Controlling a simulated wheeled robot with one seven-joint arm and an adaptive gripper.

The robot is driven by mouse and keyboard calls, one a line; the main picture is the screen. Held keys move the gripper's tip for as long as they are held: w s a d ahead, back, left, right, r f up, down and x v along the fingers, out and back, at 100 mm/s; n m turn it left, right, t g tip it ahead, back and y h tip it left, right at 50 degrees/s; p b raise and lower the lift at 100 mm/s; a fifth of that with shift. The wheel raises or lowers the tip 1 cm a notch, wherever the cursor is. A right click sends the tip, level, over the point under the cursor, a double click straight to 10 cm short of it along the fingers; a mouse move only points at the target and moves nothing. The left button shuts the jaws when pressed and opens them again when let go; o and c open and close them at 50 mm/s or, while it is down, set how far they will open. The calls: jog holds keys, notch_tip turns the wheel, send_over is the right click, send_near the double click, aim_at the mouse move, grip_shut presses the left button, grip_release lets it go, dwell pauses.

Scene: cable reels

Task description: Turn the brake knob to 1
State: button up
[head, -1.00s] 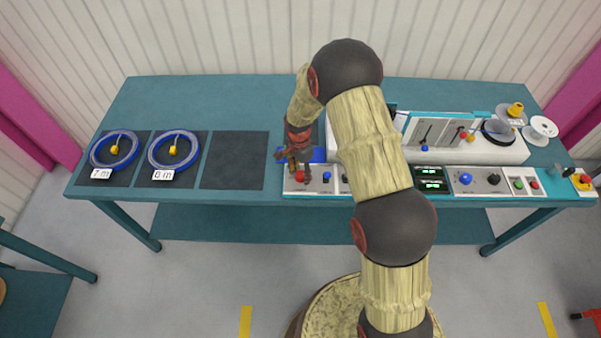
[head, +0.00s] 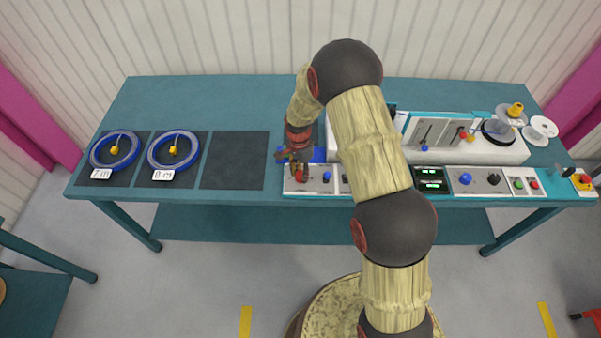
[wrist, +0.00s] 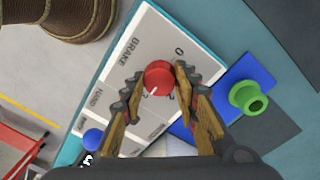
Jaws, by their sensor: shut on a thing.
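The red brake knob (wrist: 158,76) sits on a pale panel lettered BRAKE (wrist: 128,50) in the wrist view. A 0 is printed beyond the knob, and smaller marks on its near side are partly hidden and hard to read. A white pointer line on the knob points down and slightly left in that view. My gripper (wrist: 159,80) is shut on the knob, one finger on each side. In the head view my gripper (head: 296,164) is over the left end of the control panel, with the red knob (head: 301,177) at its fingertips.
A blue knob (head: 327,176) stands close to the right of the brake knob. Two blue cable coils (head: 115,150) lie on dark mats at the left. My arm hides the panel's middle.

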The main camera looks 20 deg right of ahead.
jog(key=n, duration=1.7)
jog(key=shift+s+n+t, duration=0.1)
jog(key=shift+n+t, duration=0.2)
jog(key=n, duration=0.6)
jog(key=shift+p, duration=0.35)
jog(key=o, duration=1.2)
jog(key=shift+c, duration=0.2)
